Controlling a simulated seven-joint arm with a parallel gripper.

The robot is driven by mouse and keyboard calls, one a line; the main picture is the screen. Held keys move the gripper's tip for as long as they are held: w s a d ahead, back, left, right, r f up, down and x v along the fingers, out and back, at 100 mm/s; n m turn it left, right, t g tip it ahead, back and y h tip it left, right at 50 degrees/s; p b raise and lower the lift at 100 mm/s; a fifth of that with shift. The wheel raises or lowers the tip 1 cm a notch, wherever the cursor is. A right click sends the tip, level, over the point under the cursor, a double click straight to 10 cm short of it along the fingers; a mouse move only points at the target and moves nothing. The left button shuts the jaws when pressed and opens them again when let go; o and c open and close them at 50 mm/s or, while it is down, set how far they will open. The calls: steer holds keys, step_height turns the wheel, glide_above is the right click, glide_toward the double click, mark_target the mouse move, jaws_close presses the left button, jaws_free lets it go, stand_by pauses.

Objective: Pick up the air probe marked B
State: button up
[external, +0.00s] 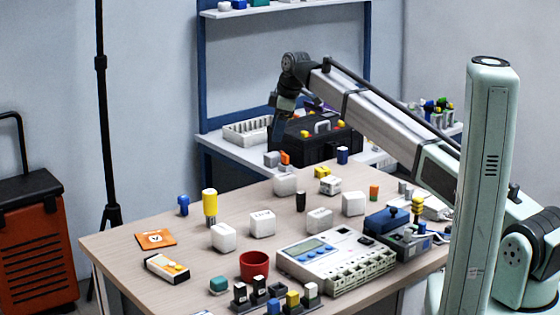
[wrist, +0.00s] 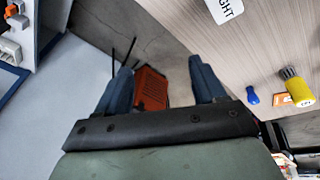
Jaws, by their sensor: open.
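My gripper (external: 279,125) is raised beyond the far edge of the table, in front of the back bench. In the wrist view my gripper (wrist: 160,80) has its two dark blue fingers wide apart, with nothing held between them. I cannot read a letter B on any object, so I cannot tell which one is the air probe marked B. Small upright pieces in black, yellow and white stand at the table's front edge, among them a black one (external: 240,293), a yellow one (external: 292,300) and a white-topped one (external: 311,291). Their marks are too small to read.
The wooden table (external: 120,262) holds several white blocks (external: 262,224), a red cup (external: 254,265), a white instrument (external: 335,262), a yellow cylinder (external: 210,203) and a blue knob (external: 183,204). A black toolbox (external: 315,140) is on the back bench. An orange cart (external: 35,240) stands left.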

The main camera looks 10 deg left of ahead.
steer(key=s+a+r+n+g+h, duration=0.1)
steer(key=s+a+n, duration=0.1)
steer(key=s+a, duration=0.45)
steer(key=s+a+r+n, duration=0.1)
steer(key=s+a, duration=0.2)
steer(key=s, duration=0.7)
steer(key=n+h, duration=0.2)
glide_above(210, 203)
steer(key=w, duration=0.1)
steer(key=shift+w+a, duration=0.15)
steer(key=shift+a, duration=0.2)
step_height(210, 203, down, 8)
steer(key=shift+r, duration=0.15)
steer(key=shift+w+d+f, duration=0.1)
steer(key=shift+w+f, duration=0.05)
steer(key=shift+f, duration=1.15)
steer(key=shift+w+d+f, duration=0.1)
steer(key=shift+f, duration=1.2)
steer(key=shift+c, duration=0.4)
steer(key=c, duration=1.1)
